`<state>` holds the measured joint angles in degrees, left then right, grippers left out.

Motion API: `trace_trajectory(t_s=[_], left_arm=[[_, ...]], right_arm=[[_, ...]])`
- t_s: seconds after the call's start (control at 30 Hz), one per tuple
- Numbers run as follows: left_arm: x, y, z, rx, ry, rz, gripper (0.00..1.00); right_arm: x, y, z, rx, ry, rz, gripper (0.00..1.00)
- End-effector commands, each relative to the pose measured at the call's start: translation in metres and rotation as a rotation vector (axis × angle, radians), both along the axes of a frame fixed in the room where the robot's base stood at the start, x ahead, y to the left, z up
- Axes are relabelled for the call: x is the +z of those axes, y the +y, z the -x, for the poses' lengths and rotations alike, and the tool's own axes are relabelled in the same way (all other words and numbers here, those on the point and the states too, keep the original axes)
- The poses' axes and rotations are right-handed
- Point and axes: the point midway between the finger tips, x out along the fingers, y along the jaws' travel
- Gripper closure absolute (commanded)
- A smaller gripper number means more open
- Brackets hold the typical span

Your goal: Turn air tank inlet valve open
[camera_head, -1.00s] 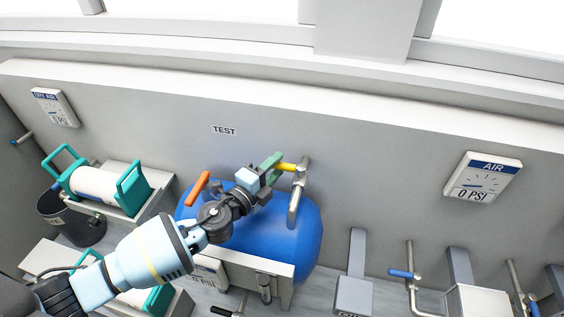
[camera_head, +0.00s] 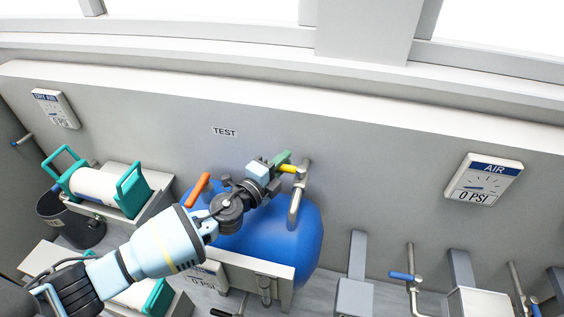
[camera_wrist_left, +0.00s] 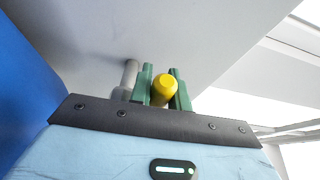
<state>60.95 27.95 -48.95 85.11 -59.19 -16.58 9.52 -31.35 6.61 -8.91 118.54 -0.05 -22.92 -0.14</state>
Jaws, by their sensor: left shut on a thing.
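The blue air tank (camera_head: 285,245) stands at the middle, below the TEST label. A grey pipe (camera_head: 297,205) rises at its right end and carries a yellow valve handle (camera_head: 289,168). My left gripper (camera_head: 284,163) is at this handle, with its green fingers shut on it. In the left wrist view the yellow handle (camera_wrist_left: 166,88) sits between the two green fingers (camera_wrist_left: 162,90), its round end facing the camera. The grey pipe (camera_wrist_left: 130,75) shows behind, to the left. An orange handle (camera_head: 198,189) stands at the tank's left. My right gripper is not in view.
A grey wall with an AIR gauge (camera_head: 484,180) reading 0 PSI stands behind. Pipes with blue handles (camera_head: 404,276) are at the right. A white cylinder with teal brackets (camera_head: 95,186) and a dark bucket (camera_head: 68,217) are at the left.

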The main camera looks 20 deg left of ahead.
Motion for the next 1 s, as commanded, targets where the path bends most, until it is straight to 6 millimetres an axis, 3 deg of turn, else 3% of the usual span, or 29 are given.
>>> trace_trajectory(t_s=[0.43, 0.7, 1.0], left_arm=[[0.001, 0.0, 0.004, 0.053, 0.002, 0.002, 1.0], [0.0, 0.001, 0.013, 0.223, 0.004, 0.007, 1.0], [-0.002, 0.001, 0.023, 0.416, 0.004, 0.005, 1.0]], right_arm=[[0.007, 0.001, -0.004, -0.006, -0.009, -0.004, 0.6], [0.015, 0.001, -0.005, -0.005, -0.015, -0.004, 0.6], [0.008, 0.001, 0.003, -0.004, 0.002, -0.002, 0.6]])
